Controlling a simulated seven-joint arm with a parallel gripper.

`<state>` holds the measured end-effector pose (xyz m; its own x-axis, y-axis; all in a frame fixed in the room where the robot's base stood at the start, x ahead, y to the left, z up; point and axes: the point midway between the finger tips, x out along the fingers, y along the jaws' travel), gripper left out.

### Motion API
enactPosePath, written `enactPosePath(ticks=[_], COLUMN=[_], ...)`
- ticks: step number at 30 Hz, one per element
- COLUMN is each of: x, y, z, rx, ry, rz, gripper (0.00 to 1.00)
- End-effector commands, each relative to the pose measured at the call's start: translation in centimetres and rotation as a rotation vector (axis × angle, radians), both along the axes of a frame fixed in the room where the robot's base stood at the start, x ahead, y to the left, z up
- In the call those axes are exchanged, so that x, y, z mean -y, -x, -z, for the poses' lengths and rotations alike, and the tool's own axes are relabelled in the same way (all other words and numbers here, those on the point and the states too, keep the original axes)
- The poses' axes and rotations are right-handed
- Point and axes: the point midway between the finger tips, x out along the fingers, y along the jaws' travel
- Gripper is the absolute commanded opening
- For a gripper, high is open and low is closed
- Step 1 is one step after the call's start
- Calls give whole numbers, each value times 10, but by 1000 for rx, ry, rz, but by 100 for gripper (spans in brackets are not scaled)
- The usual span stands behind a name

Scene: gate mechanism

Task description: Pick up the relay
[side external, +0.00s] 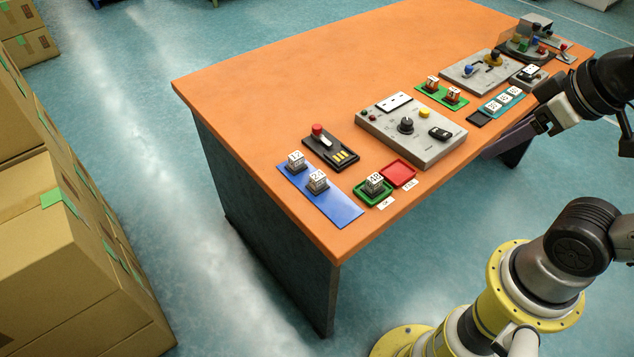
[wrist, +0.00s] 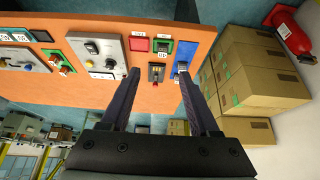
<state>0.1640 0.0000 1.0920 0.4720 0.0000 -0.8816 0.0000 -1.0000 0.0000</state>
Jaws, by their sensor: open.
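Several white numbered blocks on dark bases look like relays; I cannot tell which one is meant. Two stand on a blue mat (side external: 338,208) at the table's near left end: the "12" block (side external: 296,160) and the "24" block (side external: 317,181). A "48" block (side external: 374,184) stands in a green tray (side external: 361,198), beside an empty red tray (side external: 398,173). In the wrist view, the blue mat (wrist: 184,53) lies beyond my right fingertip. My gripper (wrist: 158,72) is open and empty, apart from the blocks. In the side view its finger (side external: 508,138) hangs by the table's right edge.
A black lever box with a red knob (side external: 317,130) stands behind the blue mat. A grey control panel (side external: 411,135) is mid-table. A green board (side external: 442,96), a teal strip (side external: 503,100) and more devices stand farther back. The table's left side is clear. Cardboard boxes (side external: 80,260) stand on the floor.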

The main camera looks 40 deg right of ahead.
Motion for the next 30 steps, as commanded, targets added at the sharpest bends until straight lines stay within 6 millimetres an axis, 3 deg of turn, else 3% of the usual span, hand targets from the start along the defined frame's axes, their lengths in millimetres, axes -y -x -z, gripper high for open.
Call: enactPosePath(ticks=[14,20,25,30], x=[0,0,0,-5], y=[0,0,-19,-61], z=[0,-1,-31,-58], rx=[0,-2,38,20], ry=[0,57,170,287], rz=[-1,-107,-305,-545], gripper=[68,68,68,68])
